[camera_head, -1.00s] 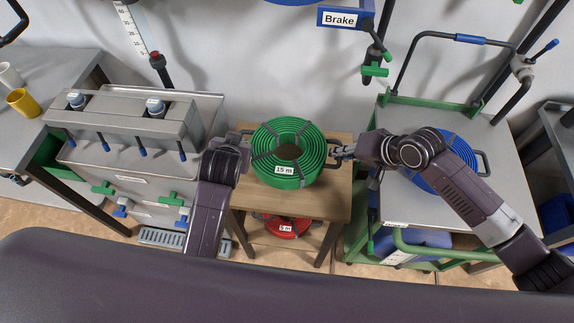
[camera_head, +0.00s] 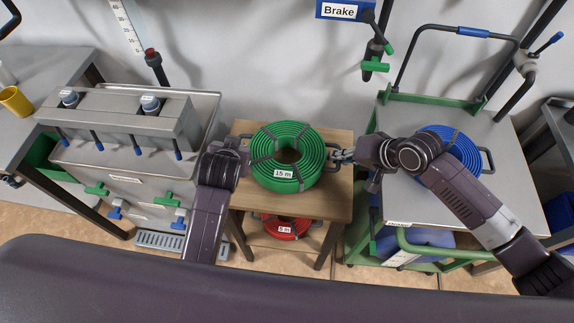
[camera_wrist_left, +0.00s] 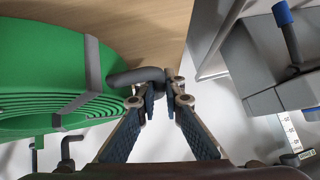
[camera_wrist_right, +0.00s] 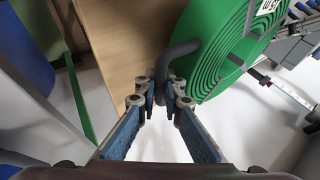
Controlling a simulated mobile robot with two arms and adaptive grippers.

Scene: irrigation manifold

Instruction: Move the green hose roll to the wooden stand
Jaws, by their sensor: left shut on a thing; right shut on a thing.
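The green hose roll (camera_head: 286,158), labelled 15 m, is level over the top of the wooden stand (camera_head: 335,205). I cannot tell whether it touches the wood. My left gripper (camera_head: 242,152) is at its left side; in the left wrist view the fingers (camera_wrist_left: 159,90) are shut on a dark grey handle (camera_wrist_left: 130,76) of the roll (camera_wrist_left: 45,70). My right gripper (camera_head: 340,155) is at its right side; in the right wrist view the fingers (camera_wrist_right: 159,92) are shut on the other handle (camera_wrist_right: 172,58).
A red roll (camera_head: 285,228) lies on the stand's lower shelf. A blue roll (camera_head: 452,150) lies on the green-framed cart (camera_head: 405,205) at right, partly behind my right arm. A grey manifold unit (camera_head: 125,125) stands close at left. Bare wood shows around the green roll.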

